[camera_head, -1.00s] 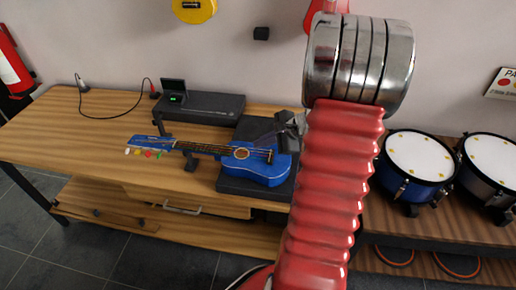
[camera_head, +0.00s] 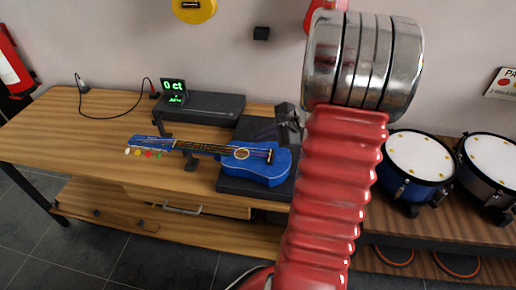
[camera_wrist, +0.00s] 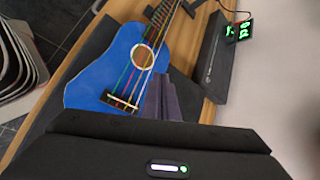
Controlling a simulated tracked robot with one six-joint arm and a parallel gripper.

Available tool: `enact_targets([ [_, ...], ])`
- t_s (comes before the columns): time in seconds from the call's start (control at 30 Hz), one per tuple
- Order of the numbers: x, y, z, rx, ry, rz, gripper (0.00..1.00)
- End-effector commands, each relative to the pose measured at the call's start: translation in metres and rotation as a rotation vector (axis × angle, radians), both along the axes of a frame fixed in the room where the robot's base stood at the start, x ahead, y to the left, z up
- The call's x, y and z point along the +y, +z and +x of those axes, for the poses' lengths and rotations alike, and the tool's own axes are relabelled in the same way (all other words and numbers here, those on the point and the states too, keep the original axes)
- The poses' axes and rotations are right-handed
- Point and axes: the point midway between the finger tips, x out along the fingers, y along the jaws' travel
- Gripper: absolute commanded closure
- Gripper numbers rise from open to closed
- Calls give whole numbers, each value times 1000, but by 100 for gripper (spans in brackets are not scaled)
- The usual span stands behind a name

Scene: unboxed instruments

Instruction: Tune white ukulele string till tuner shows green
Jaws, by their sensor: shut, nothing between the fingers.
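A blue ukulele (camera_head: 258,168) lies on a dark stand on the wooden bench, its neck pointing left in the head view. Its body and coloured strings show in the wrist view (camera_wrist: 118,62). At the headstock are the white peg (camera_head: 128,151) and yellow, red and green ones. The tuner screen (camera_head: 173,86) shows "0 ct" in green; in the wrist view the screen (camera_wrist: 240,30) is tilted and lit green. My gripper (camera_wrist: 160,101) is shut and empty, over the side of the ukulele body in the wrist view. In the head view, my red arm partly hides it.
The tuner sits on a long black box (camera_head: 208,106) behind the ukulele, with a cable (camera_head: 105,117) running left. A blue drum (camera_head: 419,158) and another drum (camera_head: 490,165) stand at the right. The bench's left end is bare.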

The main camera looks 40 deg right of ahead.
Motion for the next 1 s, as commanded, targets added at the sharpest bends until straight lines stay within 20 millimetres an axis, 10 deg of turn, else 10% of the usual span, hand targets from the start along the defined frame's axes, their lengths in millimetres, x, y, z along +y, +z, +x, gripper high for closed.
enact_targets([
  [1.0, 0, 36, 0, 0, 0, 0, 100],
])
